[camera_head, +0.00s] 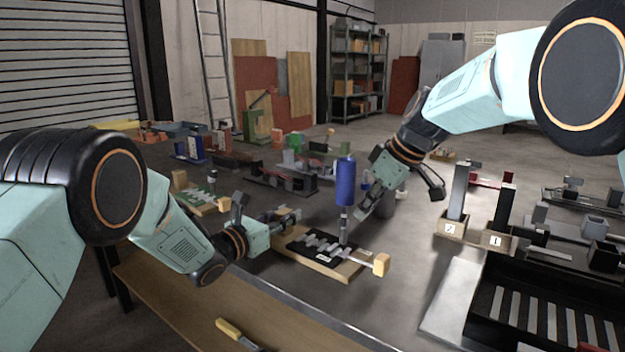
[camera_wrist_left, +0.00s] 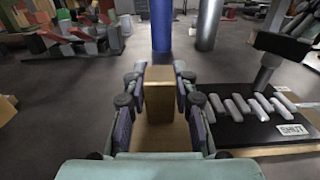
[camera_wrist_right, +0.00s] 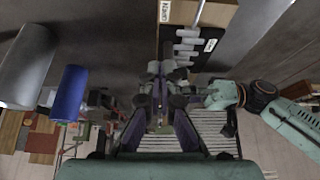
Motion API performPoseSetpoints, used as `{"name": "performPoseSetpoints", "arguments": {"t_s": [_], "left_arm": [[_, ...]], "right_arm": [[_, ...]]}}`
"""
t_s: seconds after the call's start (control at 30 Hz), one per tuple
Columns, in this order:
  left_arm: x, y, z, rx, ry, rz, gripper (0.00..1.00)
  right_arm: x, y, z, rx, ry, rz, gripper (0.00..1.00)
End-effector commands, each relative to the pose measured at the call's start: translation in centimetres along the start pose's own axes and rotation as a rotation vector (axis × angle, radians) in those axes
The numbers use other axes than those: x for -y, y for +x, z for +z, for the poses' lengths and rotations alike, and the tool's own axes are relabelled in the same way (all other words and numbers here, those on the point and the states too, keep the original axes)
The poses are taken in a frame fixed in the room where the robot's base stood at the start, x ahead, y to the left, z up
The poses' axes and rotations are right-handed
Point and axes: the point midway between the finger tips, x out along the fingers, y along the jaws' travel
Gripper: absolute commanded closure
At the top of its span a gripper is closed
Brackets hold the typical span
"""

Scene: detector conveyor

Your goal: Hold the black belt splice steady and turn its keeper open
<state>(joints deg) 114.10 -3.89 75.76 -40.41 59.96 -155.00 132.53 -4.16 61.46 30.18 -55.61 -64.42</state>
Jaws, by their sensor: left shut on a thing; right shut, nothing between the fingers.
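The black belt splice (camera_head: 325,246) lies on a wooden board with a row of grey metal fingers across it. It also shows at the right of the left wrist view (camera_wrist_left: 250,128), with a white label that seems to read "SHUT". An upright grey post (camera_head: 344,228) rises from the splice; a dark bar (camera_wrist_left: 285,47) tops it in the left wrist view. A yellow block (camera_head: 381,264) is at the board's right end. My left gripper (camera_head: 292,217) is shut on a tan block (camera_wrist_left: 160,95) at the left end. My right gripper (camera_wrist_right: 160,85) is shut and empty, above and beyond the splice.
A blue cylinder (camera_head: 346,181) and a grey cylinder (camera_wrist_right: 28,65) stand beyond the splice. A wooden bench (camera_head: 190,300) with a yellow-handled tool (camera_head: 230,329) is in front.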

Motion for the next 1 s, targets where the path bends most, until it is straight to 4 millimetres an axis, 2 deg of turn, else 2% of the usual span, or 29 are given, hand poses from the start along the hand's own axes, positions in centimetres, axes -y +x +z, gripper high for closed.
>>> {"name": "performPoseSetpoints", "arguments": {"t_s": [0.3,0.8,1.0], "left_arm": [[0.0,0.0,0.0,0.000,0.000,0.000,1.00],[0.0,0.0,0.0,0.000,0.000,0.000,1.00],[0.0,0.0,0.0,0.000,0.000,0.000,1.00]], "right_arm": [[-0.2,-0.5,0.6,-0.001,-0.001,0.001,1.00],[-0.3,-4.8,-1.8,-0.002,-0.001,0.002,1.00],[-0.2,-5.7,-2.2,0.000,-0.001,0.001,1.00]]}}
